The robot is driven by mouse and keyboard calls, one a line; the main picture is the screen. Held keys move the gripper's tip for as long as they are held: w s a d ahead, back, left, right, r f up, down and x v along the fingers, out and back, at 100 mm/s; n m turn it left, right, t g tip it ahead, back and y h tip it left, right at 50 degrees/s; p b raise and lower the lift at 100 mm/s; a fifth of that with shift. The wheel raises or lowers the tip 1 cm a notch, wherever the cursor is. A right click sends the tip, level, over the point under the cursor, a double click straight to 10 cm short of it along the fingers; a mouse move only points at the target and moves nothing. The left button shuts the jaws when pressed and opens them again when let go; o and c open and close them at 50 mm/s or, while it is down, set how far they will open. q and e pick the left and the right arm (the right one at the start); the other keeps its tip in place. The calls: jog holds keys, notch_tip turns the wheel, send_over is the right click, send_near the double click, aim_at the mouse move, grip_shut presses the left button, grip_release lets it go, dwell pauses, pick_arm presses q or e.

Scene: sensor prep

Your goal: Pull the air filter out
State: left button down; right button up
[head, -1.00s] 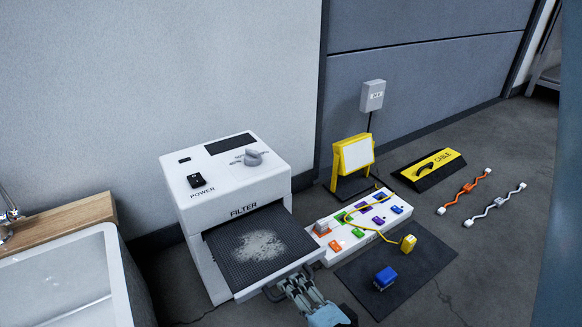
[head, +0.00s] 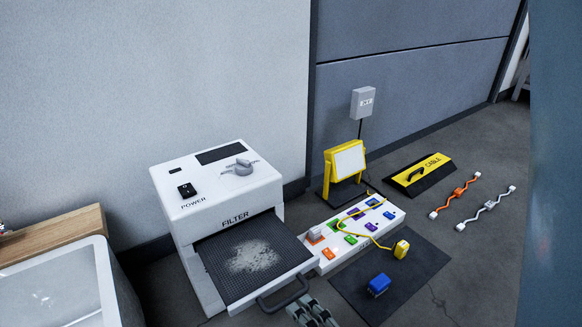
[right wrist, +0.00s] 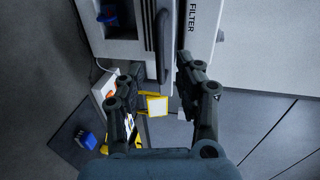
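The air filter (head: 220,265) is a dark mesh tray with a pale dust patch. It sticks well out of the front slot of the white FILTER unit (head: 175,208), its inner end hidden inside. Its dark bar handle (head: 283,296) is at the front edge and also shows in the right wrist view (right wrist: 163,45). My right gripper (head: 306,308) is just in front of the handle, partly cut off by the lower edge. In the right wrist view its fingers (right wrist: 171,65) are apart, with the handle seen in the gap; I cannot tell whether they touch it. My left gripper is not in view.
A white power strip (head: 372,237) with coloured switches lies right of the unit. A yellow lamp (head: 345,165) stands behind it. A dark mat (head: 420,265) carries a blue block (head: 379,285) and a yellow block (head: 401,249). A white basin (head: 110,285) stands at left.

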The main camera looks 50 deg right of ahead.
jog(key=v, duration=0.6)
dwell(0.4)
